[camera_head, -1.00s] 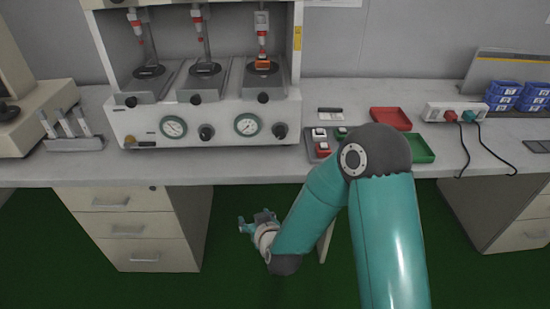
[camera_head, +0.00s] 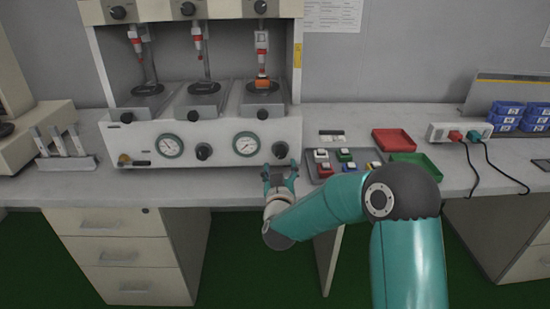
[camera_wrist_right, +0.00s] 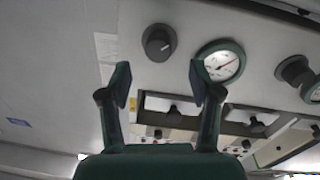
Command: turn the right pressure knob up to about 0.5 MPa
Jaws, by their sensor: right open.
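The right pressure knob (camera_head: 280,150) is a dark round knob at the right end of the white machine's front panel. It also shows in the right wrist view (camera_wrist_right: 158,42), beyond the fingertips and roughly between them. My left gripper is not in view.
A left gauge (camera_head: 169,146) and left knob (camera_head: 204,151) are on the same panel. A button box (camera_head: 322,170), a red tray (camera_head: 394,140) and a green tray (camera_head: 417,165) lie right of the machine. The counter's front edge is under my right arm.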

